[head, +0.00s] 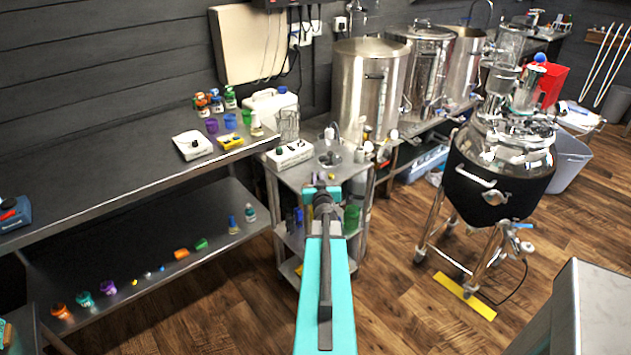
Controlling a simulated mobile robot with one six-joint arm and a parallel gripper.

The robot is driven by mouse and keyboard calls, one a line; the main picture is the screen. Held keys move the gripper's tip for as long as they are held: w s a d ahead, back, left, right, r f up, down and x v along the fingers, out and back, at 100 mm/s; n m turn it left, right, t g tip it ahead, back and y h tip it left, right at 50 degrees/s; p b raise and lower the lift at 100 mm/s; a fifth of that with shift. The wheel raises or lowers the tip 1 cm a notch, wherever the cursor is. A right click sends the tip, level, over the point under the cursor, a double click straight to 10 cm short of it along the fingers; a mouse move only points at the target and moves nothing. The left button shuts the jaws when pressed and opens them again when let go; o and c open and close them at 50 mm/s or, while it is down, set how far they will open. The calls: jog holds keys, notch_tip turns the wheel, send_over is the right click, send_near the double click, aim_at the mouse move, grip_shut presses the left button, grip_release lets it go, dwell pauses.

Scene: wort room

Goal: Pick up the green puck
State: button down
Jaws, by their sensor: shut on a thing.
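I cannot make out a green puck for sure. A small green piece (201,244) lies on the lower shelf at the left, beside an orange piece (181,254); its exact shape is too small to tell. My teal arm reaches away from the bottom centre toward the steel cart (307,176). My gripper does not show; the arm's far end is the last part I see, and anything beyond or below it is hidden.
The upper steel bench (110,187) holds cups, bottles and small devices toward its far end. The lower shelf (150,296) bears several small coloured items. Steel kettles (371,85) stand behind the cart. A black-jacketed tank (495,180) on legs stands right. Wooden floor lies open between.

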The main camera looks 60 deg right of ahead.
jog(key=s+a+r+p, duration=0.1)
jog(key=s+a+p, duration=0.4)
jog(key=a+p, duration=0.8)
jog(key=shift+a+r+p, duration=0.2)
jog(key=shift+a+p, duration=0.15)
jog(key=shift+p, duration=1.5)
jog(key=shift+s, duration=0.1)
